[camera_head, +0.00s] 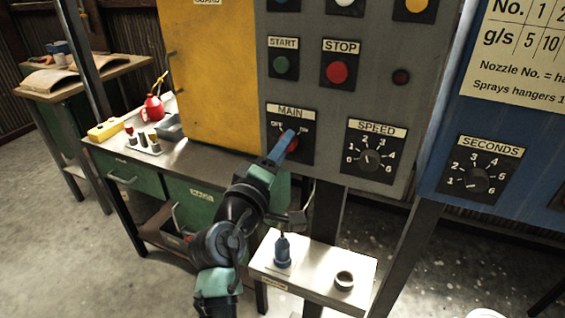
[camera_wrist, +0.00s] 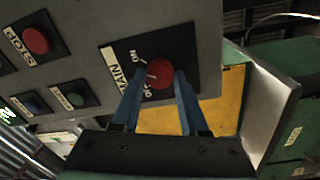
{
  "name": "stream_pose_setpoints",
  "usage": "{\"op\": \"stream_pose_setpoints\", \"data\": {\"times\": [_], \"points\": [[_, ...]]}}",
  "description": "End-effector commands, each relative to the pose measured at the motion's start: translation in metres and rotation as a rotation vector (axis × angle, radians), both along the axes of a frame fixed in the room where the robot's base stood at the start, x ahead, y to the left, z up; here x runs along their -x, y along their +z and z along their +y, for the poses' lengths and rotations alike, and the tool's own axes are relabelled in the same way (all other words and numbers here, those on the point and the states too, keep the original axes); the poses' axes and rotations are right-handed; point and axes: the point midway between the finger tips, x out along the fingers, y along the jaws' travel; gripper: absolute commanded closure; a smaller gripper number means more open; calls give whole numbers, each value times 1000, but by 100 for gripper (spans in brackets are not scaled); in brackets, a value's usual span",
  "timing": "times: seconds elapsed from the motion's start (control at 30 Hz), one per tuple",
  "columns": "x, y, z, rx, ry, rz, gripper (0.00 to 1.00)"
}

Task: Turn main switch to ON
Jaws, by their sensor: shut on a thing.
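The main switch is a red knob (camera_wrist: 160,75) on a black plate labelled MAIN, with ON and OFF marks on the plate. In the head view the knob (camera_head: 293,145) is mostly hidden behind my gripper (camera_head: 287,140). My gripper's blue fingers lie on both sides of the knob in the wrist view, shut on it. A light pointer line on the knob faces the side with the marks, but I cannot tell exactly which mark it lines up with.
Above MAIN are a green START button (camera_head: 281,65) and a red STOP button (camera_head: 337,72). A SPEED dial (camera_head: 370,160) is to the right. A yellow cabinet door (camera_head: 211,80) is to the left. A small shelf (camera_head: 322,287) with a blue nozzle (camera_head: 282,250) stands below.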

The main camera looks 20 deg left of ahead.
Motion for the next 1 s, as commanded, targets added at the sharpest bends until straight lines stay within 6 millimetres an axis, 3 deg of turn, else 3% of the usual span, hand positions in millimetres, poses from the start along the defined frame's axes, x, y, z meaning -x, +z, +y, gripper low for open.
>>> {"op": "stream_pose_setpoints", "data": {"times": [0.4,1.0], "points": [[0,-2,1,-225,-1,-6,100],[0,0,1,-270,0,-8,100]]}}
